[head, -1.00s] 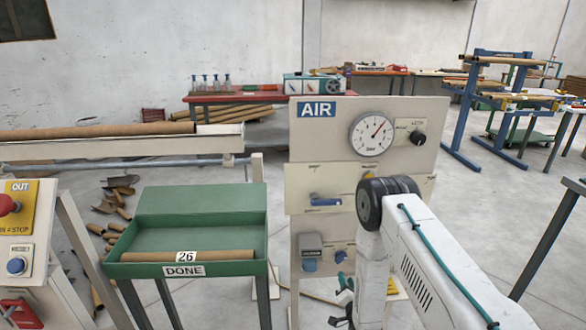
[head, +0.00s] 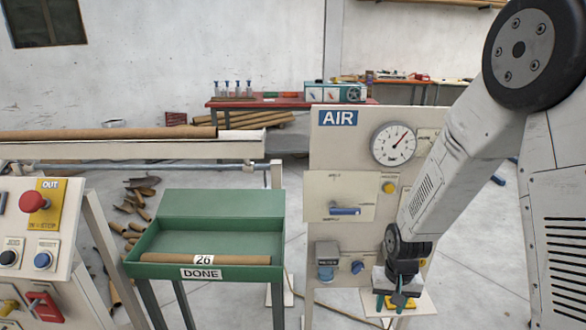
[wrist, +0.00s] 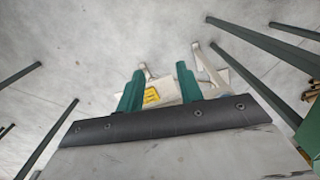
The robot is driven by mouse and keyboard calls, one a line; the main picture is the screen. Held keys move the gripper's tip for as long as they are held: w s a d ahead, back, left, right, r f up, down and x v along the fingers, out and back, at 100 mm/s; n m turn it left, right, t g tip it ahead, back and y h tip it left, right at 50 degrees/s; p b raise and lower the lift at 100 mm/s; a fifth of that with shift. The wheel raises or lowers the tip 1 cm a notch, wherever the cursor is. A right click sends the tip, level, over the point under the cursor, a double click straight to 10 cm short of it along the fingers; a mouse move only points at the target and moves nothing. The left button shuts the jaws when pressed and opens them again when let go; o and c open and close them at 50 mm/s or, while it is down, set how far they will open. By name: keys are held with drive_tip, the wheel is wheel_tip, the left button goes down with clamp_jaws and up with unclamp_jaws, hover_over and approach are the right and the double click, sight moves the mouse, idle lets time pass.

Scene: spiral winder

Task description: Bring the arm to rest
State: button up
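My arm comes in from the right in the head view and reaches down in front of the AIR panel (head: 352,150). My gripper (head: 397,303) hangs low at the panel's foot, pointing down. In the wrist view my gripper (wrist: 160,75) shows two green fingers spread apart with nothing between them. Beyond them are the floor and a pale base with a yellow label (wrist: 151,95). The arm hides part of the panel's right side, including some of its controls.
A green DONE tray (head: 160,240) holding a cardboard tube (head: 205,260) stands left of the panel. The control box with a red stop button (head: 33,202) is at far left. A red bench (head: 225,103) stands behind. Green legs (wrist: 57,140) surround the floor in the wrist view.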

drive_tip(key=s+d+r+n, duration=0.1)
drive_tip(key=s+r, duration=1.1)
drive_tip(key=r, duration=0.3)
drive_tip(key=s+d+r+t, duration=0.1)
drive_tip(key=s+r, duration=1.1)
drive_tip(key=r, duration=0.3)
drive_tip(key=shift+r+n+t, duration=0.25)
drive_tip(key=shift+n+t, duration=0.05)
drive_tip(key=shift+n, duration=0.1)
